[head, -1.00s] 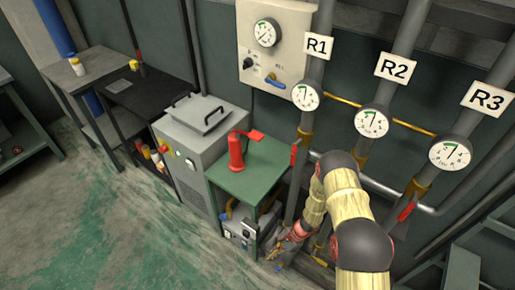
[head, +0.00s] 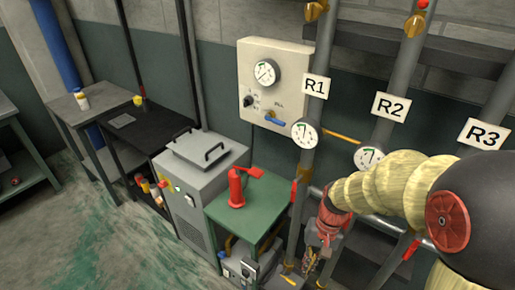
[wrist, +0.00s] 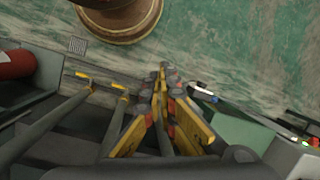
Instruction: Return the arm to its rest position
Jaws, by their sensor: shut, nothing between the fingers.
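My arm (head: 385,190) in its cream sleeve with dark joints reaches in from the right in the head view. My gripper (head: 318,262) points down in front of the pipes, to the right of the green table; its fingers are small and partly unclear there. In the wrist view the yellow and grey fingers of my gripper (wrist: 163,72) come together at the tips, shut and empty. Green floor shows beyond them.
Pipes labelled R1 (head: 315,87), R2 (head: 390,107) and R3 (head: 486,135) run behind my arm. A gauge panel (head: 268,105) hangs on the wall. Floor at left is free.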

